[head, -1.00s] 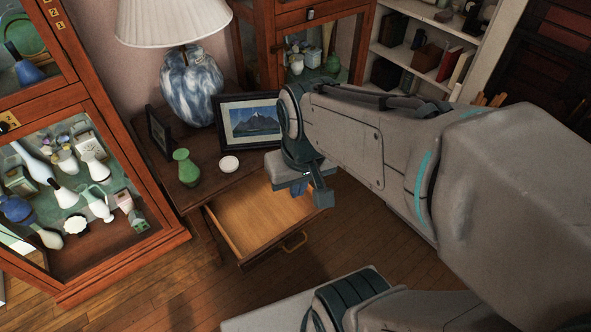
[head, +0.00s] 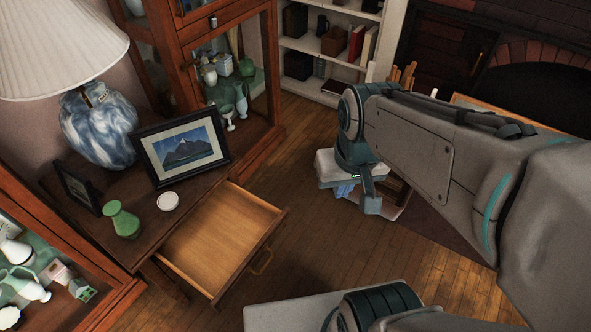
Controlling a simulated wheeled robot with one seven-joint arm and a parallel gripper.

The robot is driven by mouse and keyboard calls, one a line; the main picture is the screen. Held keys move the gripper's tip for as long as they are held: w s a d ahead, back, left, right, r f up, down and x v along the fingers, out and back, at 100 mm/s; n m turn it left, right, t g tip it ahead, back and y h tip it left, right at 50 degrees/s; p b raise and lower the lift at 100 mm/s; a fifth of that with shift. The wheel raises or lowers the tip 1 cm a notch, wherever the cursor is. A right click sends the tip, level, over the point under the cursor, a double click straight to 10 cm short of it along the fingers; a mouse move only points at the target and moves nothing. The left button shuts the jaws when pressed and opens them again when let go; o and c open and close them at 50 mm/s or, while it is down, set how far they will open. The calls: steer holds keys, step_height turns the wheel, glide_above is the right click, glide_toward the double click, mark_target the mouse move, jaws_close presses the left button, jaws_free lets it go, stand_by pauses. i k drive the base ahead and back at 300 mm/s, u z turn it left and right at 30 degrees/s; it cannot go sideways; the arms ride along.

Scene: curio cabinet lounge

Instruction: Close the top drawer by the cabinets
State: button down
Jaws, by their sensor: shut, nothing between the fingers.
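The wooden drawer (head: 217,232) under the dark side table (head: 187,201) stands pulled well out. It looks empty. Its front panel faces the lower right and carries a small brass handle (head: 262,262). My gripper (head: 345,191) hangs pointing down to the right of the drawer front, clear of it and of the handle. Its short blue fingers are partly hidden and are shut with nothing between them.
On the table stand a blue-and-white lamp (head: 98,127), a framed mountain picture (head: 183,150), a green vase (head: 121,220) and a white round dish (head: 168,201). Glass cabinets (head: 236,90) flank it. Wooden floor (head: 290,150) lies open between the drawer and my gripper.

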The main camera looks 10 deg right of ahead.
mark_target(216, 249)
steer(key=k, duration=0.6)
steer(key=u, duration=0.95)
steer(key=i, duration=0.5)
